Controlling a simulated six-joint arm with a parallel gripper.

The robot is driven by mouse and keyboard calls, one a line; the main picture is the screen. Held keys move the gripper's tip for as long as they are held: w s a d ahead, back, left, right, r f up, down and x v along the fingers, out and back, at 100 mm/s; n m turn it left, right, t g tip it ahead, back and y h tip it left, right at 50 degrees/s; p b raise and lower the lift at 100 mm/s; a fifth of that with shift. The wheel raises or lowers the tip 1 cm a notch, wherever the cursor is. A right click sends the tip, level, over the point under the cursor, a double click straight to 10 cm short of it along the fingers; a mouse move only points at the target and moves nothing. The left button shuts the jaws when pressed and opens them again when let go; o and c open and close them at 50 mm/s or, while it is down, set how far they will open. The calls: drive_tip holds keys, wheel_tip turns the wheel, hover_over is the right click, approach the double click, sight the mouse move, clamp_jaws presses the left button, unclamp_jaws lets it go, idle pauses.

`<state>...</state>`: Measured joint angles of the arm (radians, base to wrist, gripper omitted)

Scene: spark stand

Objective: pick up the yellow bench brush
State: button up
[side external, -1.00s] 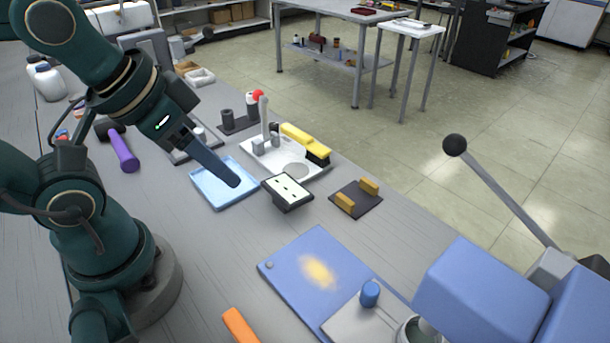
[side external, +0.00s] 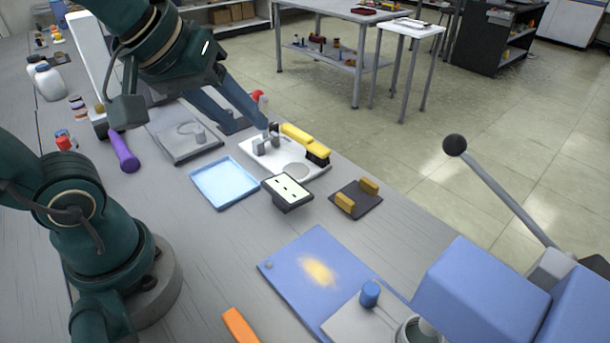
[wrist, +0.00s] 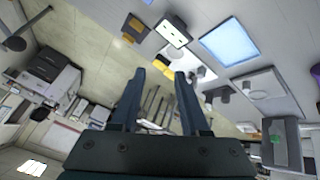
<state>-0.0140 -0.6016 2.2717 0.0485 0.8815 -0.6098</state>
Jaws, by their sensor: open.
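The yellow bench brush (side external: 303,138) has dark bristles at its near right end. In the side view it lies along the back edge of a white tray (side external: 316,170), beside a small grey stand (side external: 266,143). My gripper (side external: 258,120) is to the left of the brush, with its fingertips near the grey stand and apart from the brush. In the wrist view, my gripper (wrist: 160,74) is open with nothing between the fingers. A small yellow and dark patch shows near the fingertips there; I cannot tell whether it is the brush.
A light blue tray (side external: 224,182), a white panel with dark slots (side external: 288,190) and a dark plate with yellow blocks (side external: 357,199) stand nearby. A purple-handled tool (side external: 123,152) lies left. A blue mat (side external: 315,275) lies in front. A red ball (side external: 257,95) shows behind my gripper.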

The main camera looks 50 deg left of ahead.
drive_tip(key=w+a+r+n, duration=0.1)
drive_tip(key=w+a+n, duration=0.1)
drive_tip(key=w+n, duration=0.5)
drive_tip(key=n+g+y, duration=0.2)
drive_tip(key=n, duration=0.4)
hover_over(304, 136)
drive_tip(key=s+d, duration=0.1)
drive_tip(key=d, duration=0.1)
wheel_tip(304, 136, down, 8)
drive_tip(key=f, duration=0.1)
drive_tip(key=shift+g, duration=0.9)
drive_tip(key=x, duration=0.2)
drive_tip(key=s+x, duration=0.1)
drive_tip(key=x, duration=0.5)
drive_tip(key=shift+s+f, duration=0.25)
drive_tip(key=shift+f, duration=0.1)
drive_tip(key=shift+x, duration=0.8)
drive_tip(key=shift+a, duration=0.1)
clamp_jaws()
